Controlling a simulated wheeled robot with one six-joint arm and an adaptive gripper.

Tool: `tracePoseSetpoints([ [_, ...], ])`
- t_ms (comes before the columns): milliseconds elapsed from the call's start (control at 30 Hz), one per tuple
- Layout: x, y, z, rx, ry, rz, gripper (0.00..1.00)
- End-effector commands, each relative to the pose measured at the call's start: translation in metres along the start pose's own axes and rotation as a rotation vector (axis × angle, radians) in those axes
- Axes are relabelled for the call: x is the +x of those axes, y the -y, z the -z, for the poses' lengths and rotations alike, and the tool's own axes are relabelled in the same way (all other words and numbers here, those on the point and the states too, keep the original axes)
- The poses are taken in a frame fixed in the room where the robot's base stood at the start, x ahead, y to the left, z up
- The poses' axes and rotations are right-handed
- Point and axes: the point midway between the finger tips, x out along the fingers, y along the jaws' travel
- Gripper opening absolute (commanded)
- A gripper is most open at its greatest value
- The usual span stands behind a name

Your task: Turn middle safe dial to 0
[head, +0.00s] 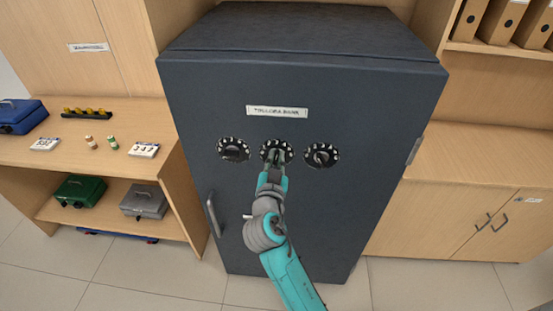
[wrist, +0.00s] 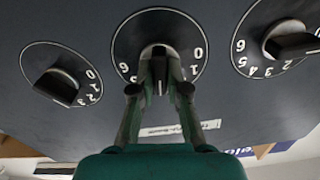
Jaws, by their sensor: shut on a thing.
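The dark grey safe (head: 300,75) has three round black dials in a row. The middle dial (head: 267,144) is partly covered by my gripper (head: 276,158). In the wrist view the middle dial (wrist: 128,45) shows 0 and 1 on its right and 6 on its left. My gripper (wrist: 160,75) is shut on the middle dial's knob (wrist: 158,52), one finger on each side. A white mark on the knob points down the picture, between the fingers. The fingers hide the numerals there.
The neighbouring dials (head: 233,149) and (head: 321,155) stand close on both sides, clear of my gripper. A door handle (head: 213,214) is low on the left. A wooden shelf (head: 95,180) with boxes stands left, and a cabinet (head: 460,215) right.

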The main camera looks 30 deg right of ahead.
Motion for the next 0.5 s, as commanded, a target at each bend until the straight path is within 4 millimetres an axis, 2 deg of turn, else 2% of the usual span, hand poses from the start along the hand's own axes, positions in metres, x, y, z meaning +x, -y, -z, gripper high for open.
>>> tracePoseSetpoints([
  [500,-0.0002,0.0034,-0.0018,-0.49,0.002,0.001,0.0],
])
